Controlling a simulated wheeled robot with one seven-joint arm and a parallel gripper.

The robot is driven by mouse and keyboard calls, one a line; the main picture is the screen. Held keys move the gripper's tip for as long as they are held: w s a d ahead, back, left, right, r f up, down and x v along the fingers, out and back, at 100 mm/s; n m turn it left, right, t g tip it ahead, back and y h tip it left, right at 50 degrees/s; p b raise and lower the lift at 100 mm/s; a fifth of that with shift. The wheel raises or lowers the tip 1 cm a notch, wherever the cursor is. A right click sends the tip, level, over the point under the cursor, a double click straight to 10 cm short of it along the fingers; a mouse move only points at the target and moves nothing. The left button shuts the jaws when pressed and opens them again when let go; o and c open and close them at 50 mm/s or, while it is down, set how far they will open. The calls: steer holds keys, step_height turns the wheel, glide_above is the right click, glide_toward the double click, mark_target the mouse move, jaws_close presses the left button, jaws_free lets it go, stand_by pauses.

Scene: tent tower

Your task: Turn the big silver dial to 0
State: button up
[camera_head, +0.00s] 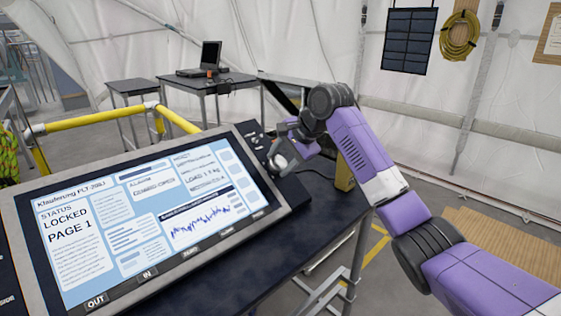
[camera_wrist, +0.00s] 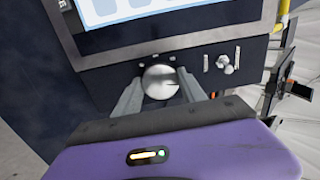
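The big silver dial (camera_wrist: 160,81) is a round, shiny knob on the dark side panel of the screen console. In the wrist view it sits between the two fingers of my gripper (camera_wrist: 161,93), one finger on each side. The fingers look spread around the dial; whether they touch it is too small to tell. No number or mark on the dial is readable. In the head view my gripper (camera_head: 283,158) is at the console's right edge, and the dial is hard to make out there.
The console screen (camera_head: 150,220) reads "STATUS LOCKED PAGE 1". Small knobs (camera_wrist: 226,65) sit right of the dial in the wrist view. A yellow rail (camera_head: 95,122) runs behind the console. A table with a laptop (camera_head: 208,60) stands further back.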

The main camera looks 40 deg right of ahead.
steer(key=c, duration=0.6)
steer(key=shift+c, duration=0.2)
steer(key=shift+r+p, duration=0.2)
steer(key=shift+p, duration=0.75)
